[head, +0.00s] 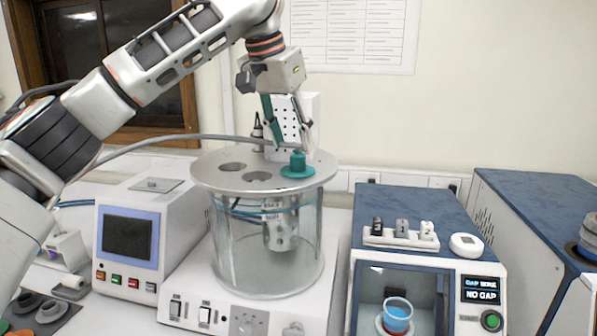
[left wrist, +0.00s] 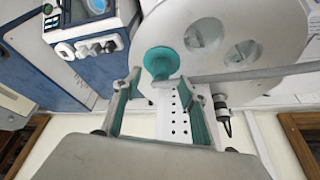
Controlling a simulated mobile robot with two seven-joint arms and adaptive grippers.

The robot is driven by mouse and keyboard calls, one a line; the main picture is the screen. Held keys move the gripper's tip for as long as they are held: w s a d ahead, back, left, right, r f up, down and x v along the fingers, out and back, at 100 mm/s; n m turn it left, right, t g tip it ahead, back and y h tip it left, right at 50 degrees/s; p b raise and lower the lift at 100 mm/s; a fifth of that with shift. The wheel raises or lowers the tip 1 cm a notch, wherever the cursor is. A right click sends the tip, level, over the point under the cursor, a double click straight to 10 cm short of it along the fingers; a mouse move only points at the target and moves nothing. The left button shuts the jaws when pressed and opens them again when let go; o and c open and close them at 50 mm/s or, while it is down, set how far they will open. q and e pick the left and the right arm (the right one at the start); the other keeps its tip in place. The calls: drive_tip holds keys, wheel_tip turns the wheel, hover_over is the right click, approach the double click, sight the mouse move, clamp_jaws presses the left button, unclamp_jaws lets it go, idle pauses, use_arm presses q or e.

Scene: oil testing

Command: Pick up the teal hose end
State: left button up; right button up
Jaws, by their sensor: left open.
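The teal hose end (head: 297,166) is a round flanged plug with a narrower upright stem. It sits on the right side of the round metal lid of the glass vessel, and it also shows in the left wrist view (left wrist: 160,62). A grey hose (head: 205,137) comes in from the left and reaches it near its stem. My left gripper (head: 291,140) is open and points down just above the hose end. In the left wrist view its two teal-padded fingers (left wrist: 160,84) stand apart on either side of the hose end's line, with nothing held. My right gripper is not in view.
The lid (head: 205,175) has open holes left of the hose end. A white perforated panel (head: 305,108) and a dark-tipped probe (head: 258,130) stand behind. A blue-topped device (head: 405,207) is at right, a white unit with a screen (head: 128,237) at left.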

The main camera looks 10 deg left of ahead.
sight(297, 153)
use_arm(q)
drive_tip(key=x, duration=0.5)
drive_tip(key=shift+w+r, duration=0.15)
drive_tip(key=shift+w, duration=0.1)
clamp_jaws()
drive_tip(key=shift+r, duration=0.1)
